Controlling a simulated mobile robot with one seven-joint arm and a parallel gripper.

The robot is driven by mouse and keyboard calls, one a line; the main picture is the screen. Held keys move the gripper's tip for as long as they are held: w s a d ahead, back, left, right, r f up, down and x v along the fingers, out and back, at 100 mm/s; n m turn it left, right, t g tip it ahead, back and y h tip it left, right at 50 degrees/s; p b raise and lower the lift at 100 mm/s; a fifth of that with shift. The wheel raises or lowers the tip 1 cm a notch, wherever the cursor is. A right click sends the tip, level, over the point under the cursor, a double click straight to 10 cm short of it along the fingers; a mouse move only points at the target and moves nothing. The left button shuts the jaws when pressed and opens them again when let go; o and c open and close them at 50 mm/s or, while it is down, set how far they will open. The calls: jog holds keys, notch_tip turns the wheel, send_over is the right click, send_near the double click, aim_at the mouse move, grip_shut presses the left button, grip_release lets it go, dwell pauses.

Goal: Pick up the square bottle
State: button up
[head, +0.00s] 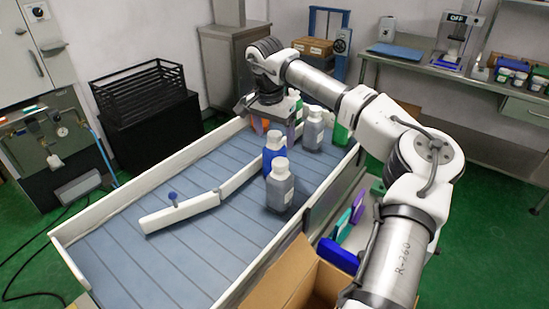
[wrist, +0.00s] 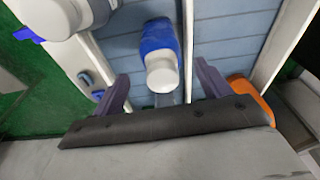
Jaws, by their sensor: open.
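A grey, square-sided bottle (head: 280,188) with a white cap stands upright on the slatted conveyor. A second grey bottle (head: 313,133) stands further back; its shape is less clear. A blue bottle (head: 273,150) with a white cap stands between them and to the left. In the wrist view the blue bottle (wrist: 160,36) lies in line with the gap between my fingers, its cap toward me. My gripper (wrist: 163,76) is open with nothing held. In the head view my gripper (head: 275,112) hangs over the far part of the conveyor, partly hidden by the wrist.
The conveyor has white side walls (head: 95,219) and a white angled guide bar (head: 180,213). A green bottle (head: 341,130) stands at the far right, and an orange item (head: 258,125) is beside my gripper. An open cardboard box (head: 290,275) is at the front. The conveyor's near left is clear.

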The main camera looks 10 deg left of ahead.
aim_at(275, 143)
jog(key=shift+w+f+p, duration=0.2)
jog(key=shift+f+p, duration=0.15)
jog(key=shift+f, duration=0.8)
jog(key=shift+w+f+p, duration=0.2)
jog(key=shift+f+p, duration=0.1)
jog(key=shift+f, duration=0.8)
jog(key=shift+c, duration=0.2)
jog(key=c, duration=1.2)
jog(key=shift+r, duration=0.1)
jog(key=shift+c, duration=0.2)
jog(key=shift+r, duration=0.1)
